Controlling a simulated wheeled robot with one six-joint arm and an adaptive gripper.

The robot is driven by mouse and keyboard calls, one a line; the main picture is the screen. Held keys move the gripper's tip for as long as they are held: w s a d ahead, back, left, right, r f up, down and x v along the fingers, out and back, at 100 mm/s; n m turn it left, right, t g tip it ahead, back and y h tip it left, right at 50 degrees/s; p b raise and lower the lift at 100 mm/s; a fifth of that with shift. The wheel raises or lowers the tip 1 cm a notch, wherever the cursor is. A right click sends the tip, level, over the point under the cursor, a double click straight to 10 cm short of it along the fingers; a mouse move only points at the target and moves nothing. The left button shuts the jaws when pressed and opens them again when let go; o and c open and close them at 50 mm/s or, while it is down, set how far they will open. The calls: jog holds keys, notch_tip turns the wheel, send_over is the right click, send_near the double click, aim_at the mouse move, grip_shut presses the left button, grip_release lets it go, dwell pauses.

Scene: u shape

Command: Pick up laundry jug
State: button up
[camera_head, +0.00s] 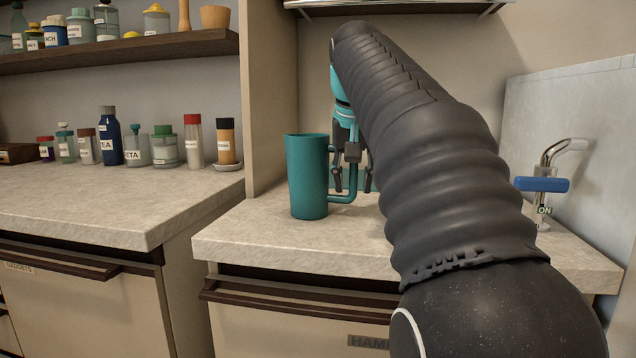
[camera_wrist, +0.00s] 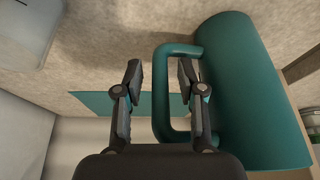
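The laundry jug (camera_head: 307,178) is a tall teal cylinder with a square side handle. It stands upright on the counter in the head view, with its handle on the right. It also shows on the right of the wrist view (camera_wrist: 245,90). My gripper (camera_head: 353,184) is at the handle side, pointing down. In the wrist view the fingers (camera_wrist: 159,82) are spread apart. The handle's outer bar lies between them, and the right finger overlaps the handle's opening. I cannot tell whether either finger touches it. My arm hides part of the counter behind.
The jug's counter (camera_head: 260,240) has bare room in front and left of it. A partition wall (camera_head: 268,100) rises behind the jug's left. A faucet with a blue lever (camera_head: 542,184) is at right. Several bottles and jars (camera_head: 110,137) line the left counter. A flat teal strip (camera_wrist: 90,103) shows in the wrist view.

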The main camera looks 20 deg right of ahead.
grip_shut()
jog(key=shift+r, duration=0.2)
